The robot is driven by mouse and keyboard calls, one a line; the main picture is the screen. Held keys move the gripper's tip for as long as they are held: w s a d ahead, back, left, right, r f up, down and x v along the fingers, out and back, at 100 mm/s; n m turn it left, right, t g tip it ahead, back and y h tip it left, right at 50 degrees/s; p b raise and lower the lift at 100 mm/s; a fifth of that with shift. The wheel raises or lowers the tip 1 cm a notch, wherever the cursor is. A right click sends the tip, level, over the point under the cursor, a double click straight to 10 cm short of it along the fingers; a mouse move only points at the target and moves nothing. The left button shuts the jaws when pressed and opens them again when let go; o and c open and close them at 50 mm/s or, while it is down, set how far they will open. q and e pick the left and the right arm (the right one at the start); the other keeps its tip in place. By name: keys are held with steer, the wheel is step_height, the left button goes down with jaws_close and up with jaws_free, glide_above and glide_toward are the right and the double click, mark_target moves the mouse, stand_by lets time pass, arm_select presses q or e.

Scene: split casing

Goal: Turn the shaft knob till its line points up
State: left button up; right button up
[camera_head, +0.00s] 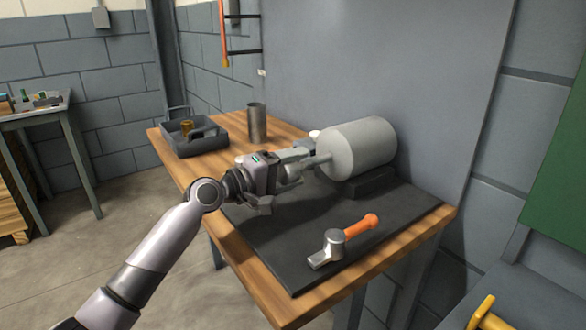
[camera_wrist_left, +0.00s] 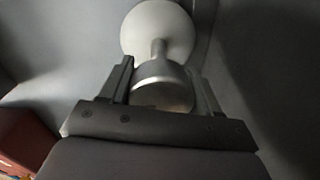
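A grey cylindrical casing (camera_head: 362,148) lies on its side on a dark block on the workbench. Its thin shaft (camera_head: 318,163) points left and ends in a round metal knob (camera_head: 292,171). The knob also shows in the left wrist view (camera_wrist_left: 162,88), with the pale casing (camera_wrist_left: 158,28) beyond it. My left gripper (camera_head: 290,162) is at the knob, with one finger on each side of it, as the left wrist view shows (camera_wrist_left: 164,75). Whether both fingers press on the knob is unclear. My right gripper is out of view.
A hammer with an orange handle (camera_head: 361,226) lies on the dark mat (camera_head: 270,245) in front of the casing. A metal cup (camera_head: 257,122) and a grey tray (camera_head: 203,143) holding a brass-coloured part stand at the back left. A grey panel rises behind the bench.

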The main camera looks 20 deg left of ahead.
arm_select(q)
steer(key=shift+o, duration=1.3)
steer(key=shift+v, duration=3.6)
steer(key=shift+f, duration=0.1)
